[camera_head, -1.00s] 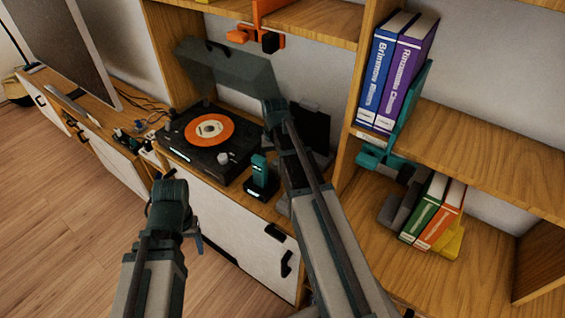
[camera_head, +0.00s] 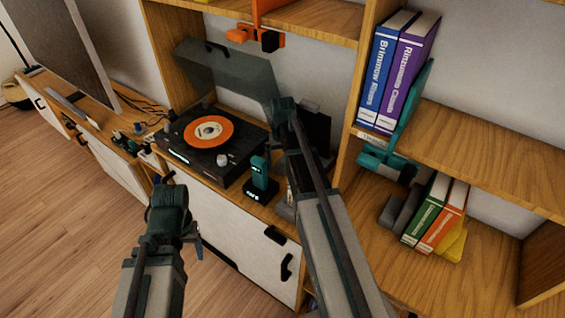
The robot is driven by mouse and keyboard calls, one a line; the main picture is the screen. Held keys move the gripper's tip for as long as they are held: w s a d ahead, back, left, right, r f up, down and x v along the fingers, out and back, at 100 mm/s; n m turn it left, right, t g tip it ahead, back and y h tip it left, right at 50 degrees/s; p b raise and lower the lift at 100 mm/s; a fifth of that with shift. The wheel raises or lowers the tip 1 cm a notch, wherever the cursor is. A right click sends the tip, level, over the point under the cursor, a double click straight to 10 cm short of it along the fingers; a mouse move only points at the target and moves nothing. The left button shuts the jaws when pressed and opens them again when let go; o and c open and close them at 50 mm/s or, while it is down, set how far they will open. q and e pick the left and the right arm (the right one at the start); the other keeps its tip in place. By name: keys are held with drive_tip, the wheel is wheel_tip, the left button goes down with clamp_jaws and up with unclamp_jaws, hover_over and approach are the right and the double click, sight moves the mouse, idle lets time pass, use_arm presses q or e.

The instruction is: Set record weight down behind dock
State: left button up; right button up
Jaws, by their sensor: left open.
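A small black dock (camera_head: 258,193) with a teal upright piece stands on the cabinet top, right of the turntable. A small silver cylinder (camera_head: 223,160) sits at the near right corner of the turntable; I cannot tell whether it is the record weight. No other record weight is clear. My left gripper (camera_head: 166,179) is open, in front of the cabinet and left of the dock, partly hidden by its wrist. My right arm rises just right of the dock and covers the area beside it.
The floor at left is clear.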

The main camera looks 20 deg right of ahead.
sight(283, 159)
wheel_tip(283, 159, up, 8)
drive_tip(key=p, duration=0.8)
drive_tip(key=shift+f, duration=0.2)
wheel_tip(283, 159, down, 8)
drive_tip(key=b, duration=0.8)
drive_tip(key=shift+r, duration=0.35)
